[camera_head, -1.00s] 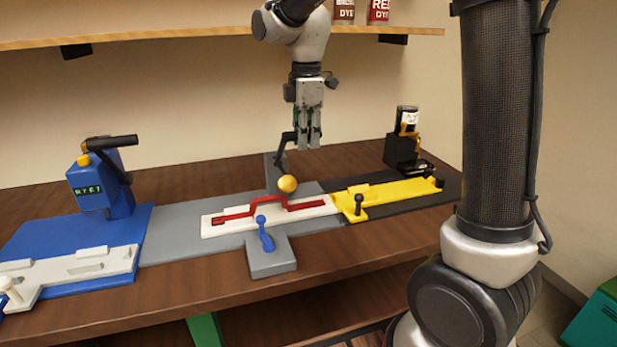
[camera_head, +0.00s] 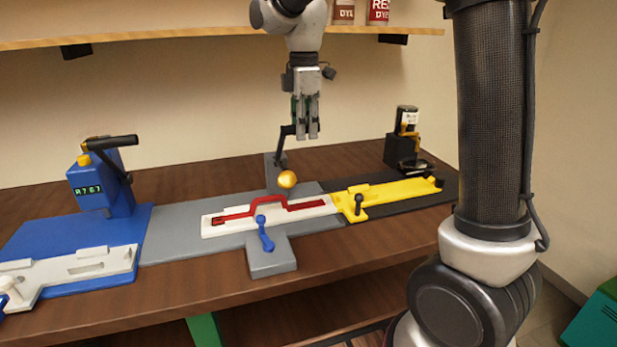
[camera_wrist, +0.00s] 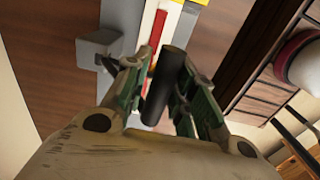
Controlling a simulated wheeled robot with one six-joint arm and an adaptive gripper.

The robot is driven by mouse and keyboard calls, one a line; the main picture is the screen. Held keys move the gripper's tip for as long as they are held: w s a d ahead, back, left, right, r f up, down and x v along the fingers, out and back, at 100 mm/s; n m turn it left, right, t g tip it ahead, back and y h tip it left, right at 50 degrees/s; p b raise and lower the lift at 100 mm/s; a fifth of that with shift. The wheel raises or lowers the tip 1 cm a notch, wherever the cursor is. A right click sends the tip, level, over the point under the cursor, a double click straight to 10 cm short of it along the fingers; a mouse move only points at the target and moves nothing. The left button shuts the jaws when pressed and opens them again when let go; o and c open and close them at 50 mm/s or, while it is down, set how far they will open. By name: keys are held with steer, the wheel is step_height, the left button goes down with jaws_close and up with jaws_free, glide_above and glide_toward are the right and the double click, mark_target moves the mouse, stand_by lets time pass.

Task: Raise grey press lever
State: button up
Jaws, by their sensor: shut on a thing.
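The grey press (camera_head: 276,172) stands at the back of a grey base plate (camera_head: 180,233). Its dark lever (camera_head: 281,147) rises from the post and bends right at the top toward my gripper. My gripper (camera_head: 307,136) points down above the plate and is shut on the lever's handle. In the wrist view the dark round handle (camera_wrist: 166,82) lies between the two fingers. A gold ball (camera_head: 287,179) sits at the front of the press, above a white fixture (camera_head: 238,227) holding a red strap-like piece (camera_head: 270,204).
A blue press (camera_head: 107,182) with a black lever and display stands left. A blue toggle handle (camera_head: 265,236) is in front of the white fixture. A yellow fixture (camera_head: 385,196) on a black mat lies right, with a black device (camera_head: 401,150) behind. A shelf (camera_head: 200,35) hangs above.

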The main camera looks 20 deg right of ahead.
steer(key=o, duration=0.7)
steer(key=shift+w, duration=0.2)
steer(key=shift+c, duration=0.2)
steer(key=shift+s+r, duration=0.1)
steer(key=shift+r, duration=2.9)
steer(key=shift+s+d, duration=0.1)
steer(key=s+d+m+t, duration=0.2)
steer(key=s+d+m, duration=0.65)
steer(key=s, duration=0.35)
steer(key=s+d+f+m+t, duration=0.1)
steer(key=s+d+f+m, duration=0.2)
steer(key=s, duration=0.4)
steer(key=s+d+f+m+t, duration=0.1)
steer(key=s+d+f+m, duration=0.2)
steer(key=s+m, duration=0.3)
steer(key=shift+s+f, duration=0.15)
steer(key=shift+s, duration=0.2)
